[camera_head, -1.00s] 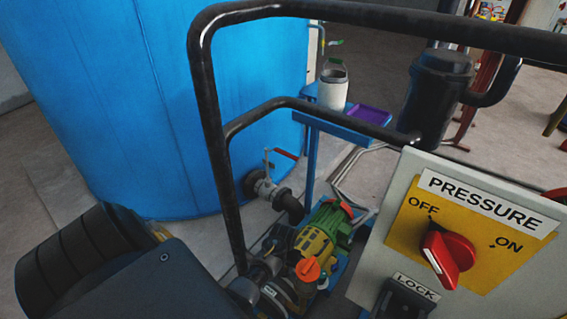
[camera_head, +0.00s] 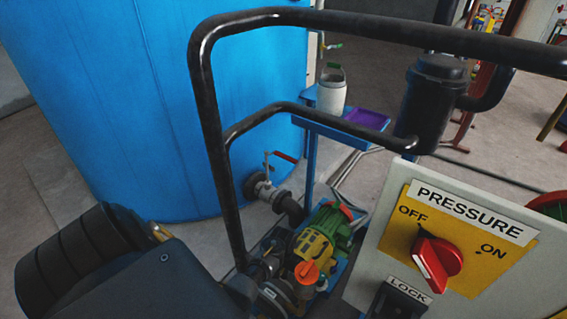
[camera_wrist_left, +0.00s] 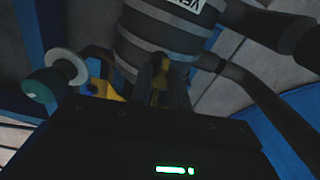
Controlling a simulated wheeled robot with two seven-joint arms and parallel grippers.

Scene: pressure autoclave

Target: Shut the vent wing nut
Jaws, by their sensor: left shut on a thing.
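In the left wrist view, the brass-coloured vent wing nut (camera_wrist_left: 158,80) sits in front of a dark ribbed cylinder (camera_wrist_left: 165,40). An upside-down white label, partly cut off and seeming to read VENT, is on the cylinder. My left gripper (camera_wrist_left: 161,90) has its two dark fingers on either side of the wing nut and is shut on it. The fingers hide part of the nut, so its exact angle is hard to tell. In the head view, my left forearm and wrist fill the lower left, and the fingertips do not show clearly. My right gripper is not in view.
A black pipe rail (camera_head: 207,120) stands ahead of a large blue tank (camera_head: 110,110). A pump (camera_head: 322,235) sits low behind it. A PRESSURE panel (camera_head: 385,235) with a red knob (camera_head: 437,262) is at right. A yellow part (camera_wrist_left: 103,87) is beside the fingers.

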